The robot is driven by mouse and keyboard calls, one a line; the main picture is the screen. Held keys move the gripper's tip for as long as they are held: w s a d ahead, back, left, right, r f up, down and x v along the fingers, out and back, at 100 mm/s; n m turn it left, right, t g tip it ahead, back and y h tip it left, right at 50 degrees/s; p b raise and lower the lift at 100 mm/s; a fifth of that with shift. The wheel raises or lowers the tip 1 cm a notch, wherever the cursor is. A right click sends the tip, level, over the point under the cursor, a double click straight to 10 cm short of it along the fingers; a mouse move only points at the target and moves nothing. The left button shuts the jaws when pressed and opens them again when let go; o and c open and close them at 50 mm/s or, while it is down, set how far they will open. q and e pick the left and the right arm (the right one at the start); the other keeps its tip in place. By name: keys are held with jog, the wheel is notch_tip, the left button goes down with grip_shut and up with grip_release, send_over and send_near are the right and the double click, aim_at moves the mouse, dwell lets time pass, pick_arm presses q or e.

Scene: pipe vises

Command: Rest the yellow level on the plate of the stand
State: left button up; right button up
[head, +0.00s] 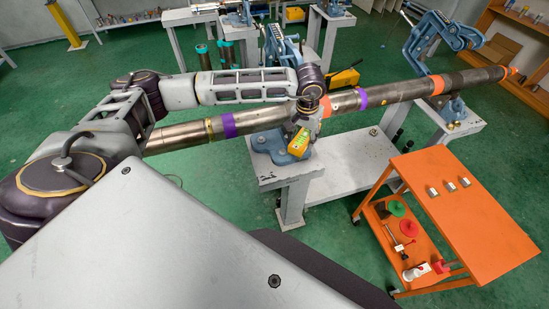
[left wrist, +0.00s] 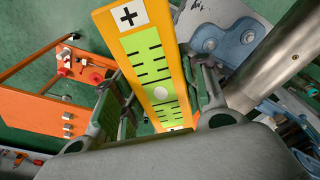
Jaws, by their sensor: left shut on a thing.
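The yellow level (head: 299,145), with a green face, is in my left gripper (head: 302,128) in the head view. In the left wrist view the level (left wrist: 152,70) runs between the two gripper fingers (left wrist: 160,105), which are shut on it. It shows a black cross on a white patch at its upper end. The level is in front of the long pipe and above the grey stand. The stand's flat top plate (head: 267,177) bears a blue vise (head: 268,145). I cannot tell whether the level touches anything below it. My right gripper is not in view.
The long steel pipe (head: 400,92) with coloured bands crosses the scene just behind my left gripper. An orange cart (head: 470,210) with small metal blocks stands at the right. A second blue vise (head: 440,38) is at the back right. Green floor is open between stand and cart.

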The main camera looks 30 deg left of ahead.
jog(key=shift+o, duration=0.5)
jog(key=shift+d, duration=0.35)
pick_arm(q)
jog(key=shift+w, duration=0.1)
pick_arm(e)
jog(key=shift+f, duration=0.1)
